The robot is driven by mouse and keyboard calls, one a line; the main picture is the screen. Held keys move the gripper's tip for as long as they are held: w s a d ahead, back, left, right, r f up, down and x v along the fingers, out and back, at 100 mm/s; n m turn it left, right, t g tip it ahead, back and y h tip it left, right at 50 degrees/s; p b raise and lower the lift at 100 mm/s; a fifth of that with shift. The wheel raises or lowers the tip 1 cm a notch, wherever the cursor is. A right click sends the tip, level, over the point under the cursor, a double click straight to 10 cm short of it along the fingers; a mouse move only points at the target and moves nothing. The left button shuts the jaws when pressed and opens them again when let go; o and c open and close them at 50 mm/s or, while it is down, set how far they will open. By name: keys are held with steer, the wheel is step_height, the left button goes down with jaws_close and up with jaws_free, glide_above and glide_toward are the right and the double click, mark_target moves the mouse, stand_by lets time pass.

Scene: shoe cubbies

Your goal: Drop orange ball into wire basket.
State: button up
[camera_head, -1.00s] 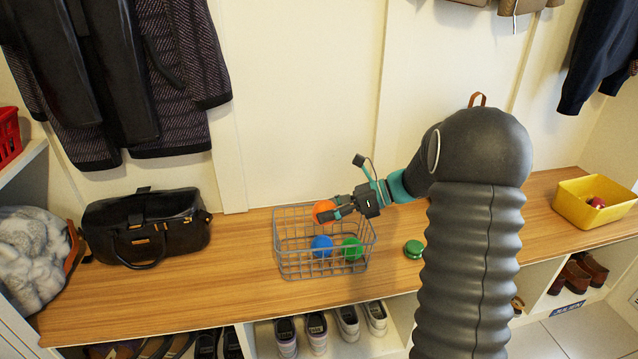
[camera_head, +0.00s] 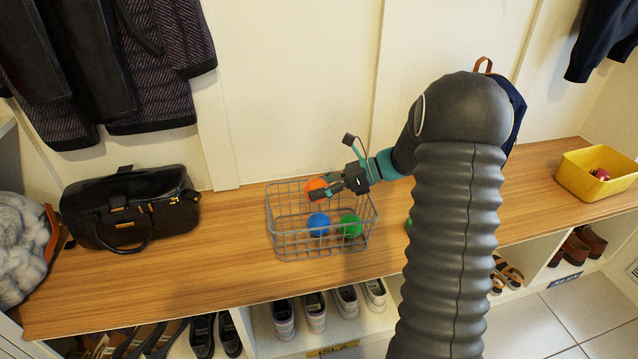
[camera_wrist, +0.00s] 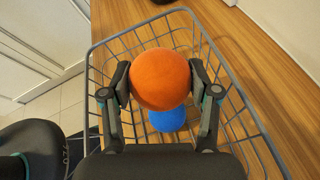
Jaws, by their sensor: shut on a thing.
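The orange ball (camera_head: 316,189) is held between the two fingers of my gripper (camera_head: 324,190). In the wrist view the ball (camera_wrist: 160,79) sits between both finger pads of my gripper (camera_wrist: 162,84), over the wire basket (camera_wrist: 100,52). In the head view the grey wire basket (camera_head: 284,247) stands on the wooden bench, and the gripper reaches over it from the right. A blue ball (camera_head: 319,224) and a green ball (camera_head: 351,226) lie in the basket. The blue ball (camera_wrist: 167,119) shows below the orange one in the wrist view; the green one is hidden there.
A black bag (camera_head: 130,207) stands left of the basket on the bench (camera_head: 230,270). A yellow bin (camera_head: 600,176) with a red item is at the far right. A green object is mostly hidden behind my arm. Shoes (camera_head: 315,310) sit in cubbies below.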

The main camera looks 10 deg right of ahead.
steer(key=shift+f, duration=0.4)
steer(key=o, duration=1.2)
steer(key=v, duration=1.2)
steer(key=shift+a+r, duration=0.1)
